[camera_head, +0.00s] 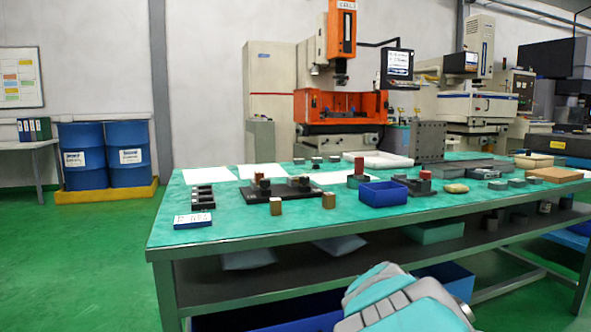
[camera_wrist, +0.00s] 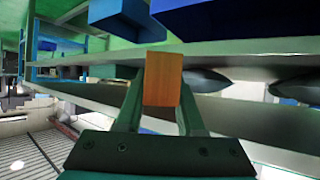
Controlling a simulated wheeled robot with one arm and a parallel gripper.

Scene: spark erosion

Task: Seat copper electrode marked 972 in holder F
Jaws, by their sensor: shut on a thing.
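My gripper (camera_wrist: 160,103) shows in the wrist view, shut on an orange-brown copper block (camera_wrist: 162,80). I see no number on the block's visible face, so I cannot tell whether it is 972. In the head view a dark holder base (camera_head: 250,196) with several small blocks on it lies on the green bench top. Two brown blocks, a left one (camera_head: 276,206) and a right one (camera_head: 329,200), stand in front of it. No letter F is readable on any holder. The gripper itself is not in the head view, only my teal arm at the bottom.
Red blocks stand near the bin. The bench front edge and lower shelf lie close.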

